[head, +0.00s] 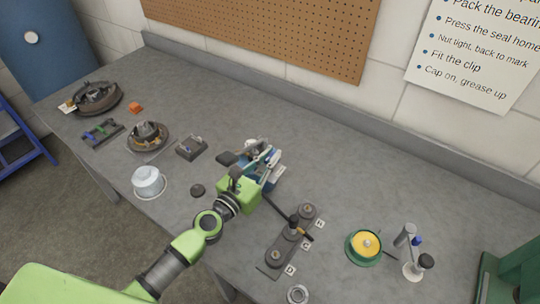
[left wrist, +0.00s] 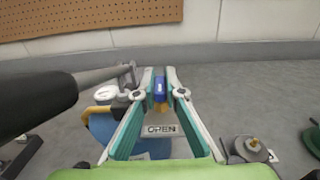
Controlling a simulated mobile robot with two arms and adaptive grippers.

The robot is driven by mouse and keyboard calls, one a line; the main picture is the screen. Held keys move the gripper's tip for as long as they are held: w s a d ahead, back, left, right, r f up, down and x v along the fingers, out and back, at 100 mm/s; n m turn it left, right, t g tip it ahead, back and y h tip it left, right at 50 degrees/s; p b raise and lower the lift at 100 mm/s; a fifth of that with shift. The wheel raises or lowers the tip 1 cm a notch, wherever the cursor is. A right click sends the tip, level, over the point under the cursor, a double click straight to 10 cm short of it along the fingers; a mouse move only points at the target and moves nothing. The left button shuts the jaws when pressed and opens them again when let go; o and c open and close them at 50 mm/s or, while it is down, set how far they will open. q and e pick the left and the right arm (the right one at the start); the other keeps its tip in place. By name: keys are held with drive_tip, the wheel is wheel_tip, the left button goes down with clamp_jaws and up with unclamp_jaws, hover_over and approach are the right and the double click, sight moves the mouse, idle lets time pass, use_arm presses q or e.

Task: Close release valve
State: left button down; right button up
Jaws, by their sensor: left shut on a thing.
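The release valve shows in the left wrist view as a small blue knob (left wrist: 160,92) with a brass-coloured part just below it. My left gripper (left wrist: 160,84) has its two teal-and-white fingers closed in on the knob from both sides. A plate (left wrist: 160,130) reading "OPEN" lies between the fingers, nearer the palm. The blue body (left wrist: 105,128) beneath is partly hidden by the left finger. In the head view my left gripper (head: 270,164) reaches over the workbench, and its own parts largely hide the valve. My right gripper is not in view.
A dark handle (left wrist: 35,98) on a grey rod crosses the left of the wrist view. The bench behind is clear.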

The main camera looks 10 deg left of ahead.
use_arm(q)
drive_tip(key=shift+r+n+t+y+p, duration=0.1)
drive_tip(key=shift+n+t+y+p, duration=0.2)
drive_tip(key=shift+n+y+p, duration=0.35)
drive_tip(key=shift+d+n+y+p, duration=0.1)
drive_tip(key=shift+n+y+p, duration=0.2)
drive_tip(key=shift+n+y, duration=0.65)
drive_tip(key=y, duration=0.2)
drive_tip(key=shift+n+t+y, duration=0.3)
drive_tip(key=shift+n+y+b, duration=0.5)
drive_tip(key=shift+n+y, duration=0.3)
drive_tip(key=shift+y, duration=0.8)
drive_tip(key=c, duration=2.1)
unclamp_jaws()
drive_tip(key=shift+s, duration=0.15)
